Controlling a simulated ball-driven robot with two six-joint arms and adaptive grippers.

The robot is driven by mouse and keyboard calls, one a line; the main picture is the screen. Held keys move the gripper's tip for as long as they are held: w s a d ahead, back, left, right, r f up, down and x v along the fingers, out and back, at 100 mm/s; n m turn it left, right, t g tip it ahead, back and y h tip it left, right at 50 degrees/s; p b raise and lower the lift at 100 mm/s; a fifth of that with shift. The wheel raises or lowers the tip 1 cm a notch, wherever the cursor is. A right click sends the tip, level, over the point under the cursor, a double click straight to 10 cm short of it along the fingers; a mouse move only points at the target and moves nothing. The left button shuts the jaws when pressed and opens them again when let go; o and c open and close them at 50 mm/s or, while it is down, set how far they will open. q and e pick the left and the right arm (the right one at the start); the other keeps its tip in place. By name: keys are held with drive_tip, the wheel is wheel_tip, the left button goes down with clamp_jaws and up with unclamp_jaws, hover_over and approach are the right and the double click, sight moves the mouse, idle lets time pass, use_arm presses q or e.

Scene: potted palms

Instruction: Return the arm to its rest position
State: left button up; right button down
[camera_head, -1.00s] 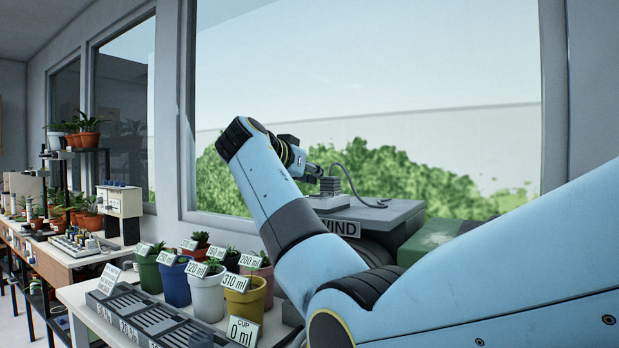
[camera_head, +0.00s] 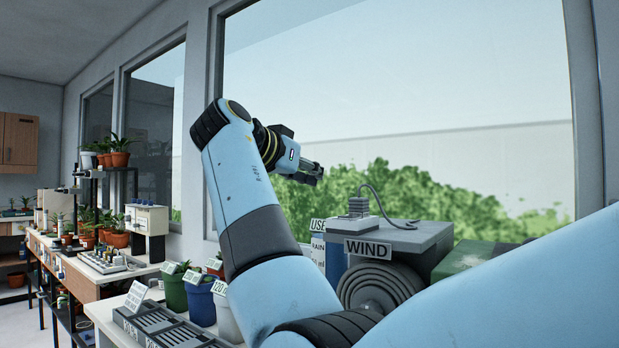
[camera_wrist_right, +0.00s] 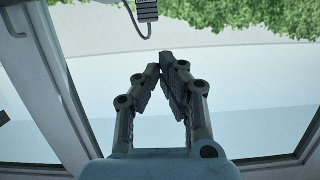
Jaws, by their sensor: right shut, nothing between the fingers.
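My right arm comes in from the right in the head view, bends at a raised elbow, and ends in my right gripper (camera_head: 314,174). The gripper is in front of the window, up and left of the grey box marked WIND, and apart from it. In the right wrist view the fingers of the right gripper (camera_wrist_right: 165,62) meet at their tips, with nothing between them. The left gripper is not in view.
The WIND box (camera_head: 400,240) carries a small ribbed block (camera_head: 358,206) with a cable. Labelled pots, among them a blue one (camera_head: 200,303), and a grey slotted tray (camera_head: 160,325) are on the table at lower left. A bench with plants and equipment stands further left.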

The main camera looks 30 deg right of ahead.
drive_tip(key=s+d+f+n+y, duration=0.15)
drive_tip(key=s+f, duration=0.35)
drive_tip(key=f, duration=0.5)
drive_tip(key=s+f+n+y, duration=0.3)
drive_tip(key=s+f, duration=0.1)
drive_tip(key=f, duration=0.6)
drive_tip(key=s+d+f+n+y, duration=0.1)
drive_tip(key=s+f+n+y, duration=0.3)
drive_tip(key=f, duration=0.6)
drive_tip(key=s+a+f+n+g+y, duration=0.1)
drive_tip(key=s+a+f+n+y, duration=0.15)
drive_tip(key=s, duration=0.65)
drive_tip(key=s+a+f+n+g+y, duration=0.1)
drive_tip(key=s+a+f+n, duration=0.2)
drive_tip(key=s, duration=0.6)
drive_tip(key=s+a+f+n+g+y, duration=0.1)
drive_tip(key=s+a+f, duration=0.3)
drive_tip(key=s, duration=0.5)
wheel_tip(320, 180, down, 24)
drive_tip(key=d, duration=0.3)
drive_tip(key=s+d+f+g, duration=0.1)
drive_tip(key=s+f+g, duration=0.1)
drive_tip(key=s+f, duration=1.7)
drive_tip(key=shift+s+d+m, duration=0.15)
drive_tip(key=shift+s+m, duration=0.25)
